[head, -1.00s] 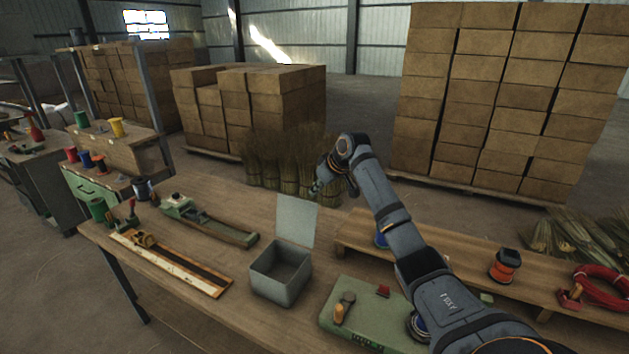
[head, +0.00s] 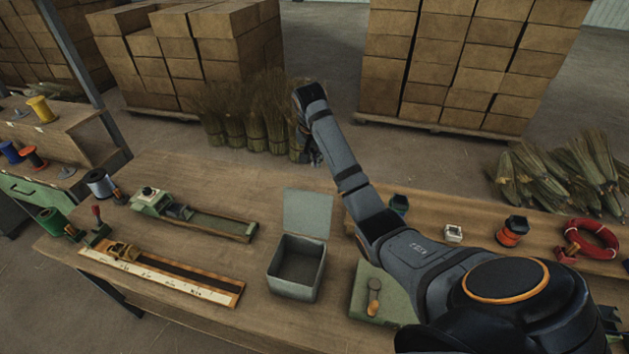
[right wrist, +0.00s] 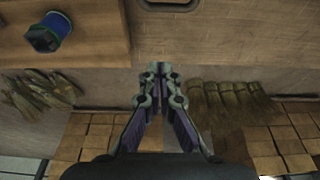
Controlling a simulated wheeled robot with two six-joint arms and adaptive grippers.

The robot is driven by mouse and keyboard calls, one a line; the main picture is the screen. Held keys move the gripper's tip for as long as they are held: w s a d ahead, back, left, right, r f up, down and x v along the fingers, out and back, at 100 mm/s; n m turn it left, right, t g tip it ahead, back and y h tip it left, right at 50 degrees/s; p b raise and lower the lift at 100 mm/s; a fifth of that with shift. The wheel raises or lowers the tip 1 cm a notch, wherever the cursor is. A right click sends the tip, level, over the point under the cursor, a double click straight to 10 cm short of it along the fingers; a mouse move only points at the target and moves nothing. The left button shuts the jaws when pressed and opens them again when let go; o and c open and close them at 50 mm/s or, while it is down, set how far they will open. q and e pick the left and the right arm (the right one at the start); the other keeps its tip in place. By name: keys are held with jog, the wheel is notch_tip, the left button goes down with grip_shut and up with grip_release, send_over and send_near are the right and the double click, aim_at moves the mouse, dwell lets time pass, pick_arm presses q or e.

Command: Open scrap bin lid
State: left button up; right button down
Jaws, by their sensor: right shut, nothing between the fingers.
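The scrap bin (head: 292,283) is a grey metal box on the workbench, and its inside looks empty. Its lid (head: 307,213) stands upright at the back edge, so the bin is open. My right gripper (head: 309,150) is beyond the bin, up and back from the lid and apart from it, partly hidden by its own wrist. In the right wrist view my right gripper (right wrist: 159,72) has its fingertips together with nothing between them. The bin's rim (right wrist: 169,5) seems to show at the top of that view. My left gripper is not in view.
A green-based tool (head: 190,215) and a long ruled board (head: 160,272) lie left of the bin. A raised shelf (head: 475,219) at right holds an orange spool (head: 512,231) and a red coil (head: 592,240). Broom bundles (head: 255,130) and stacked boxes (head: 460,70) stand behind the bench.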

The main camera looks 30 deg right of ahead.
pick_arm(q)
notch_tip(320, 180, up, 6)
jog(key=p, duration=0.6)
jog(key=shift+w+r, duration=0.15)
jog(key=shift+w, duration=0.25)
pick_arm(e)
notch_tip(320, 180, down, 9)
jog(key=a, duration=0.1)
jog(key=shift+s+a, duration=0.25)
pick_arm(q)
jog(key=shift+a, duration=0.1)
pick_arm(e)
jog(key=shift+w+d, duration=0.1)
